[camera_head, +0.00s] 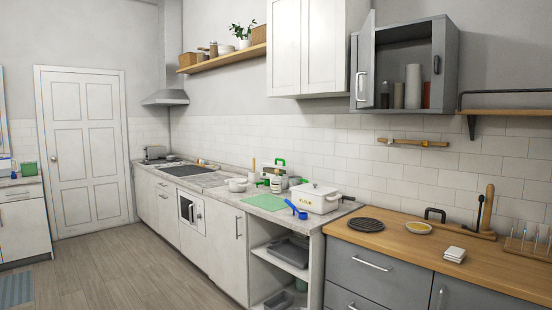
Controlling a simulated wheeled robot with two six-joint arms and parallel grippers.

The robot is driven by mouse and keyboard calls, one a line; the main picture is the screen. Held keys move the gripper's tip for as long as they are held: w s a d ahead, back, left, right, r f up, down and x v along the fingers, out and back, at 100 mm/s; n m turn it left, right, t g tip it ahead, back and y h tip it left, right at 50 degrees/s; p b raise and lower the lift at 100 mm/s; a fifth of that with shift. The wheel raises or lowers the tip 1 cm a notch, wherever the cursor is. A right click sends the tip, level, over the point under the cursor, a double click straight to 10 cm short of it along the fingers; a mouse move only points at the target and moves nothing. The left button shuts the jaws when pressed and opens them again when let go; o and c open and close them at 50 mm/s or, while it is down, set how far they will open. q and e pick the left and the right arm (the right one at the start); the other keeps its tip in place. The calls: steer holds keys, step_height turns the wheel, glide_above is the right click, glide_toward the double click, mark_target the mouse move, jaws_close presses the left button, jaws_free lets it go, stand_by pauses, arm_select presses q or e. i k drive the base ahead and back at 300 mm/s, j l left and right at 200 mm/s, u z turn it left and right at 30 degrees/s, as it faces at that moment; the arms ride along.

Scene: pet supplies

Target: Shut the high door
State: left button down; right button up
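The high grey wall cabinet (440,62) hangs at the upper right in the head view. Its left door (363,65) stands open, swung out from the cabinet and seen at a steep angle, with a light upright handle (361,87). Through the opening I see a tall pale cylinder (413,87) and several smaller containers on the cabinet floor. Neither of my grippers is in view.
A white wall cabinet (305,45) adjoins on the left and looks shut. A wall shelf (505,110) is at right.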

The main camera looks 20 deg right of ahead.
mark_target(365, 77)
steer(key=i+z, duration=0.25)
steer(key=i, duration=0.25)
steer(key=i+j+z, duration=0.25)
steer(key=i, duration=0.3)
steer(key=i+j+z, duration=0.25)
steer(key=i, duration=0.25)
